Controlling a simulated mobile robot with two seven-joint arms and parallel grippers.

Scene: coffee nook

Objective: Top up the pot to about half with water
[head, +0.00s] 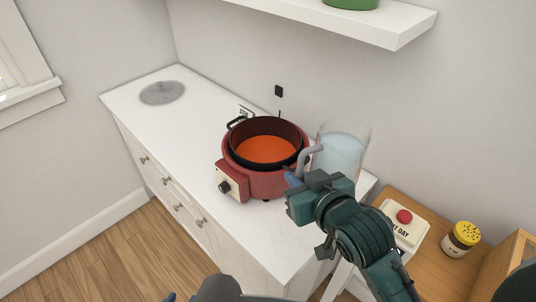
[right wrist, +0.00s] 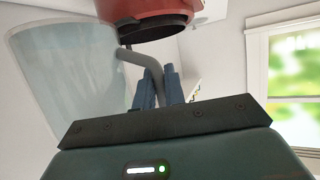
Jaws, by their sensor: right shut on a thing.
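The pot (head: 265,128) is dark, with a black rim and handle, and sits in a red cooker (head: 262,182) with a front knob. Orange-red liquid (head: 266,150) lies inside, below the rim. A clear pitcher (head: 352,135) of pale blue water is close to the pot's right side, looking roughly upright. It also shows in the right wrist view (right wrist: 65,75). My right gripper (head: 297,182) is shut on the pitcher's grey handle (right wrist: 135,60). The pitcher's base is hidden behind the gripper, so I cannot tell whether it touches the counter. My left gripper is out of view.
A glass lid (head: 162,92) lies at the far left of the white counter (head: 180,120). A wooden side table (head: 425,255) at the right holds a red-button box (head: 404,222) and a yellow-topped jar (head: 461,239). A white shelf (head: 385,22) hangs above.

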